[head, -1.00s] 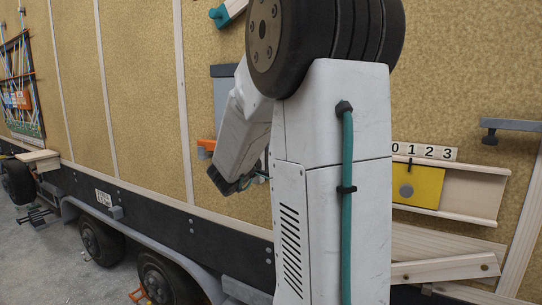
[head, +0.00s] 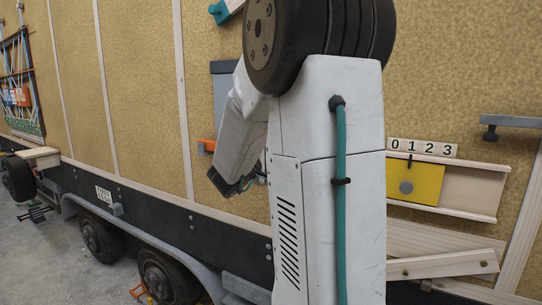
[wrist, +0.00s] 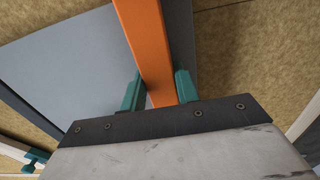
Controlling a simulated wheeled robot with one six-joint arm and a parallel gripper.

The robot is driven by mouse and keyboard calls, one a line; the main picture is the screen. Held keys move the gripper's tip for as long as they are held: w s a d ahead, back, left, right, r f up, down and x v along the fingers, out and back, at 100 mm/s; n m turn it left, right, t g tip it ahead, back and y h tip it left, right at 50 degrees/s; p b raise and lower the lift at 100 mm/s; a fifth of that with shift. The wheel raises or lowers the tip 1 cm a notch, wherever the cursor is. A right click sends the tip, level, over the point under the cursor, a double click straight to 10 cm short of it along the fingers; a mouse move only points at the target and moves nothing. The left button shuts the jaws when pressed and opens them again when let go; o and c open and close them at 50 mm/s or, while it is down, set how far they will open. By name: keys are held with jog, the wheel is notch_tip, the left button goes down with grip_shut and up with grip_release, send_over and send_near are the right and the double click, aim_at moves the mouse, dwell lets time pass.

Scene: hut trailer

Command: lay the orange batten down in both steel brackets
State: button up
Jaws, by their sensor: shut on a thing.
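The orange batten (wrist: 148,45) runs up and away between the two teal fingers of my gripper (wrist: 160,88) in the wrist view. The fingers are shut on it, one on each side. In the head view a short orange piece (head: 206,146), probably the batten's end, shows left of my forearm. My gripper is mostly hidden behind my arm there. I cannot make out either steel bracket for certain. A grey flat panel (wrist: 75,62) lies behind the batten in the wrist view.
A tan trailer wall (head: 140,80) stands close in front. At right are a grey bar (head: 515,121) with a dark end, a yellow slider (head: 415,183) under a number strip (head: 422,148), and pale boards (head: 445,264). A small wooden shelf (head: 38,156) is far left.

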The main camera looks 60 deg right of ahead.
jog(key=shift+f, duration=0.1)
jog(key=o, duration=2)
jog(key=shift+a+f, duration=0.1)
jog(key=shift+a, duration=0.35)
jog(key=shift+s+a+f, duration=0.1)
jog(key=shift+a, duration=0.95)
jog(key=shift+a, duration=0.1)
jog(key=shift+s+a, duration=0.2)
jog(key=shift+a, duration=2)
jog(key=shift+s+a, duration=0.15)
jog(key=shift+a, duration=2.05)
